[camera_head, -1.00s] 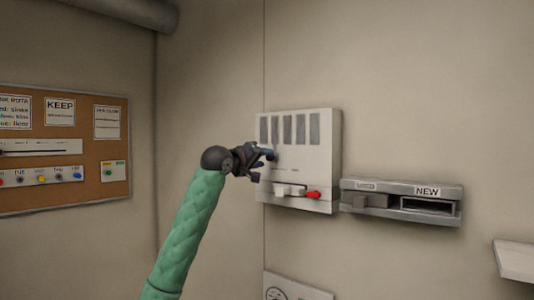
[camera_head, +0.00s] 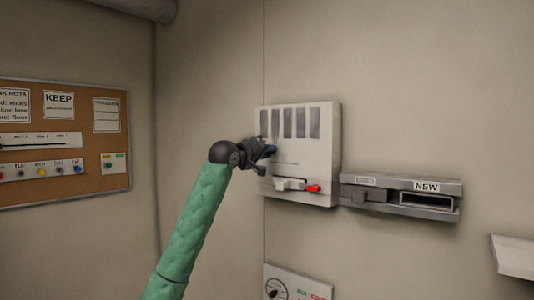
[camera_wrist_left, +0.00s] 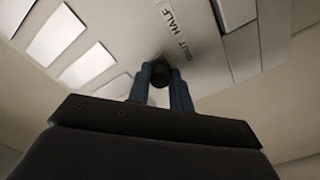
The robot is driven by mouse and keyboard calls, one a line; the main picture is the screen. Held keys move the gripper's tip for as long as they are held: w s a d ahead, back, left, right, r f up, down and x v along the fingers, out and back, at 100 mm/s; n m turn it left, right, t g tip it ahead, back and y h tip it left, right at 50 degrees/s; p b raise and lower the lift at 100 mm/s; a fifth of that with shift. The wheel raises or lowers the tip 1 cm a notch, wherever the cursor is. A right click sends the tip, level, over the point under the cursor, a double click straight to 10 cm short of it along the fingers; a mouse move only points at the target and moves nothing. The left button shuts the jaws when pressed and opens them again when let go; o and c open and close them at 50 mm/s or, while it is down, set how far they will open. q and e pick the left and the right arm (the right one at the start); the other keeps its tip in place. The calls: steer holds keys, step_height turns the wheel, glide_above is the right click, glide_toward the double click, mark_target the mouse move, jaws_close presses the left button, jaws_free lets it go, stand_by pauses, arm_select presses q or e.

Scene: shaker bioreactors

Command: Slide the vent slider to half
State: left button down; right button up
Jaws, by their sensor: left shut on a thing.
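The white vent panel (camera_head: 325,150) hangs on the wall, with several dark vent slots (camera_head: 294,123) near its top. In the wrist view its face carries a label (camera_wrist_left: 180,33) reading "HALF", with a partly readable word beside it, likely "SHUT". My left gripper (camera_head: 268,150) is at the panel's left part, just below the slots. In the wrist view its fingers are shut on a small dark slider knob (camera_wrist_left: 158,74), close below the label. The gripper hides the knob in the head view. My right gripper is not in view.
A white handle (camera_head: 289,184) and a red part (camera_head: 313,188) sit low on the panel. A grey tray unit (camera_head: 400,195) marked "NEW" is right of it. A corkboard (camera_head: 100,185) hangs at left, a dial panel (camera_head: 295,282) below, and a pale ledge (camera_head: 515,260) at lower right.

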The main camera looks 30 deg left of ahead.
mark_target(285, 152)
arm_select(q)
steer(key=d, duration=0.4)
steer(key=shift+s+d+b, duration=0.1)
steer(key=shift+s+b, duration=0.1)
steer(key=shift+b, duration=0.1)
steer(key=c, duration=1.4)
jaws_free()
steer(key=shift+c, duration=0.2)
steer(key=shift+o, duration=0.9)
steer(key=shift+a, duration=0.2)
steer(key=shift+d, duration=0.1)
